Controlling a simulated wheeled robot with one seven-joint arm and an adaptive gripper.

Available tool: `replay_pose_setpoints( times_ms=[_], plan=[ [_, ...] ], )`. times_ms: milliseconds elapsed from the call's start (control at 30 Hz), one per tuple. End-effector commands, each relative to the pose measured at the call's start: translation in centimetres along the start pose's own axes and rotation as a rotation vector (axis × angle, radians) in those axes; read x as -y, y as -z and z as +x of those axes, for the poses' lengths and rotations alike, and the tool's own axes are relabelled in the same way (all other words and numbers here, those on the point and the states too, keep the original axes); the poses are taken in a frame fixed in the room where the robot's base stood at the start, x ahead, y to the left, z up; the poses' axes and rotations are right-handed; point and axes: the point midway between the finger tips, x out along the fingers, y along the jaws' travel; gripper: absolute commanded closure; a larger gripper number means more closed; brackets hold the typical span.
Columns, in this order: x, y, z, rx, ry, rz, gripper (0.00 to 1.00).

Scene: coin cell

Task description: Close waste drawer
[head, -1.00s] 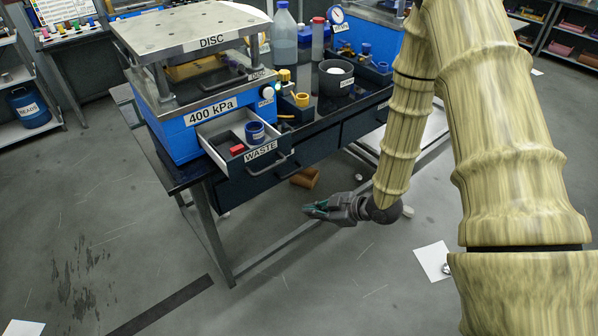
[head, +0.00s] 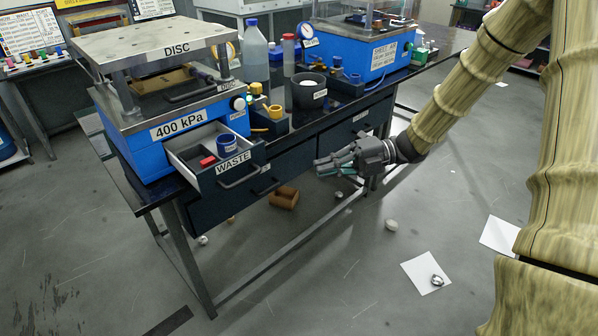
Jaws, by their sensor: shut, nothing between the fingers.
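The waste drawer (head: 233,167), labelled WASTE, is pulled out from the front of the bench at its left end, below the blue 400 kPa press. It holds a blue round container (head: 228,146) and a red block (head: 208,161). A dark bar handle (head: 241,179) is on its front. My gripper (head: 320,166) is shut and empty. It hovers in front of the bench, to the right of the drawer and apart from it, with its fingers pointing left.
The blue press (head: 160,130) stands above the drawer. A grey cup (head: 308,90), a clear bottle (head: 255,50) and a second blue unit (head: 365,50) stand on the bench. A brown cylinder (head: 284,198) and papers (head: 425,272) lie on the floor.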

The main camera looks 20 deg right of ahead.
Motion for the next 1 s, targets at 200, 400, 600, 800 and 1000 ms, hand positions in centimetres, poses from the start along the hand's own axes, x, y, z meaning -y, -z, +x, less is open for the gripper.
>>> replay_pose_setpoints(
  times_ms=[200,400,600,800,1000],
  plan=[
    [-0.1,0.1,3.1,-0.002,-0.001,0.005,1.0],
    [-0.1,0.1,6.5,-0.001,0.0,0.006,1.0],
    [-0.1,0.0,9.7,0.0,0.0,0.005,1.0],
    [0.0,-1.8,11.2,0.0,0.0,0.004,1.0],
    [0.0,-2.7,12.0,0.002,0.0,0.004,1.0]
  ],
)
